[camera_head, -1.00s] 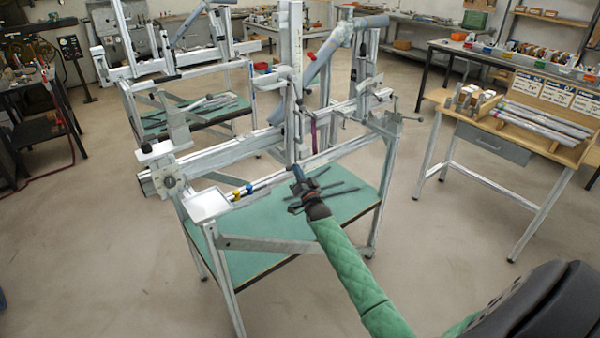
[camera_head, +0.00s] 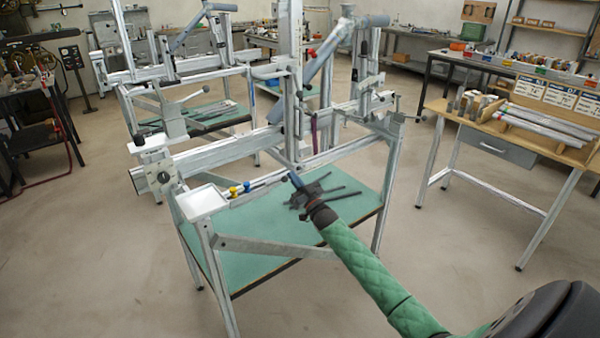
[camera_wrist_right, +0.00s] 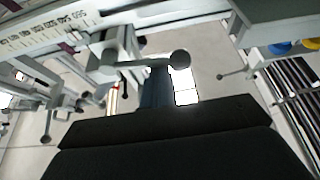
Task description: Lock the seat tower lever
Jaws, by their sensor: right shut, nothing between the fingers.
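The seat tower (camera_head: 290,80) is a tall pale upright with a scale, standing on the jig's long rail. In the right wrist view, a grey lever (camera_wrist_right: 140,63) with a dark ball knob (camera_wrist_right: 180,58) lies across the picture beside the scaled metal part. My right gripper (camera_head: 295,179) is at the foot of the tower, in front of the rail. Its blue fingers (camera_wrist_right: 155,90) are shut and empty, close to the lever; I cannot tell if they touch it. The lever is too small to make out in the head view. My left gripper is out of view.
A wooden bench (camera_head: 530,130) stands right. Floor between is clear.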

